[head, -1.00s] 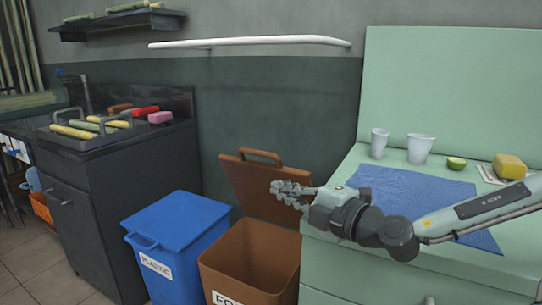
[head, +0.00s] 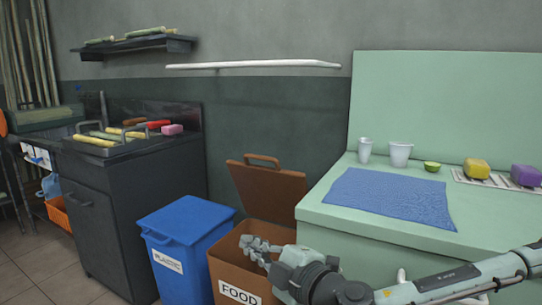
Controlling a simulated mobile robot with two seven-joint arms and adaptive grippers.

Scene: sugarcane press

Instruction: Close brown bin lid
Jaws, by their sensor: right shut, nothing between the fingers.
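The brown bin (head: 227,272), labelled FOOD, stands on the floor between the blue bin and the green counter. Its brown lid (head: 268,190) is open, tilted up at the back, with a handle along its top edge. My right gripper (head: 245,241) is shut and empty. In the picture it lies over the bin's opening, in front of and below the raised lid. I cannot tell whether it touches the bin. My right arm comes in from the lower right and covers part of the bin. My left gripper is not in view.
A blue bin (head: 183,228) labelled PLASTIC, lid shut, stands left of the brown bin. The green counter (head: 330,215) is close on the right, holding a blue cloth (head: 390,197), cups and sponges. A dark cabinet (head: 110,215) stands further left.

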